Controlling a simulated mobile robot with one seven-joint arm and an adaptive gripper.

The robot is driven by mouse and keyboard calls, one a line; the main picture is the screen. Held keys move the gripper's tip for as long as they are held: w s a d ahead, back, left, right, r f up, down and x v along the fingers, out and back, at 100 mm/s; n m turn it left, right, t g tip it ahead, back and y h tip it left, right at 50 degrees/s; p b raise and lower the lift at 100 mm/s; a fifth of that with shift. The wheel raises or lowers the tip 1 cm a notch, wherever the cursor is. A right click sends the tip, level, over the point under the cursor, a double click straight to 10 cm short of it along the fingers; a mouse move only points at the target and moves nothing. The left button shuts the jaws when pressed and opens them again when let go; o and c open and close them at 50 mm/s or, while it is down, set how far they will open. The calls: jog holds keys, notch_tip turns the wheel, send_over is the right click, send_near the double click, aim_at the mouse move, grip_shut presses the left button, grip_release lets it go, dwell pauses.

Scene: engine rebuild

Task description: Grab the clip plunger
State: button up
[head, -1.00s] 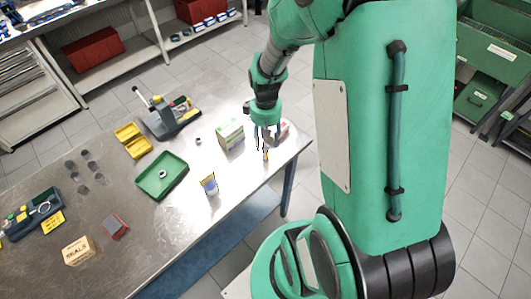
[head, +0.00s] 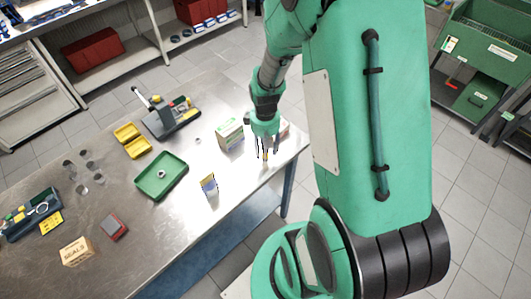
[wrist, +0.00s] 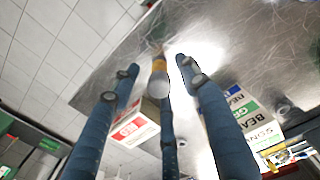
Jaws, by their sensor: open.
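A small upright piece, apparently the clip plunger (wrist: 158,82), has a yellow-orange band and a pale end in the wrist view. It also shows, very small, near the right edge of the table in the head view (head: 265,157). My gripper (head: 264,148) points down just above it. In the wrist view the blue fingers of my gripper (wrist: 156,72) are spread apart, with the plunger between them. I cannot tell whether any finger touches it. Its lower part is hard to make out against the table glare.
The metal table (head: 130,220) ends close to the right of my gripper. A green-and-white box (head: 230,134) stands to its left, and a red-and-white box (wrist: 136,130) is close by.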

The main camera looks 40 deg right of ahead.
jog(key=shift+c, duration=0.6)
grip_shut()
jog(key=shift+r, duration=0.1)
jog(key=shift+r, duration=0.4)
notch_tip(320, 180, up, 3)
jog(key=shift+s+f+p, duration=0.1)
jog(key=shift+s+p, duration=0.05)
jog(key=shift+p, duration=0.25)
jog(key=s+a, duration=0.4)
jog(key=s, duration=0.3)
jog(key=s+a+r+p, duration=0.1)
jog(key=s+a, duration=0.2)
jog(key=s, duration=0.3)
jog(key=shift+s+a+r, duration=0.15)
jog(key=shift+s+a, duration=0.2)
jog(key=shift+s, duration=0.05)
